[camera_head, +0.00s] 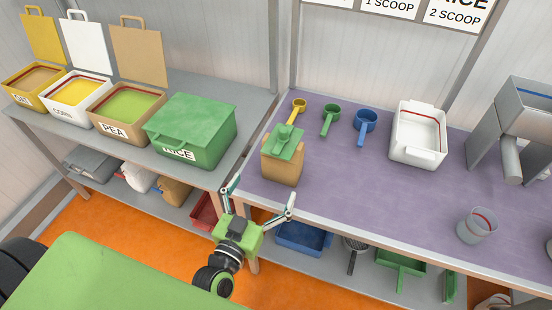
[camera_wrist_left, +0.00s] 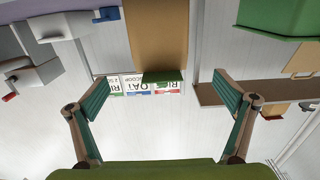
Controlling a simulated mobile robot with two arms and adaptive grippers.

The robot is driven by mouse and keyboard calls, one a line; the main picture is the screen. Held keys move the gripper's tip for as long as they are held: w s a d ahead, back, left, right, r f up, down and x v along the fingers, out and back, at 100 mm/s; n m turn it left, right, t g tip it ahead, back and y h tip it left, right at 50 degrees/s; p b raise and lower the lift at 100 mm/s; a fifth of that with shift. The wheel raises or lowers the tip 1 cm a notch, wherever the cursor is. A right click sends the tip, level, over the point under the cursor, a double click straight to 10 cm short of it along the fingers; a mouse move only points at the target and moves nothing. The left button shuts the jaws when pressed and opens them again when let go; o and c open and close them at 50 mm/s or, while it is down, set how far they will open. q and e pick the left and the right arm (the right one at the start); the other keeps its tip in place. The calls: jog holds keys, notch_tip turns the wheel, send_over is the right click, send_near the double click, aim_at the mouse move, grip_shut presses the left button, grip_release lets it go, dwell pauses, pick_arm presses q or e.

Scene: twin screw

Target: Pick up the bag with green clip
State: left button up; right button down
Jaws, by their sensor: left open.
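The brown bag (camera_head: 282,168) stands upright near the left front corner of the purple table, with a green clip (camera_head: 287,142) across its top. My left gripper (camera_head: 258,197) is open and empty in front of the table edge, apart from the bag, with its fingers spread. In the left wrist view, which is upside down, the bag (camera_wrist_left: 158,35) and the clip (camera_wrist_left: 163,76) show ahead between the open fingers (camera_wrist_left: 160,92). My right gripper is not in view.
The purple table (camera_head: 350,190) also holds yellow, green and blue scoops (camera_head: 365,122), a white bin (camera_head: 418,135), a clear cup (camera_head: 477,226) and a grey machine (camera_head: 520,130). A green lidded box (camera_head: 192,128) stands left of the bag. Blue and green items lie on the shelf below.

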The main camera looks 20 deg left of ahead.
aim_at(283, 149)
pick_arm(q)
jog(key=w+p, duration=0.1)
jog(key=w, duration=0.3)
jog(key=w+p, duration=0.1)
jog(key=w, duration=0.9)
jog(key=shift+d+r+p, duration=0.15)
jog(key=shift+d+p, duration=0.1)
jog(key=shift+p, duration=0.15)
jog(key=shift+s, duration=0.1)
jog(key=c, duration=1.3)
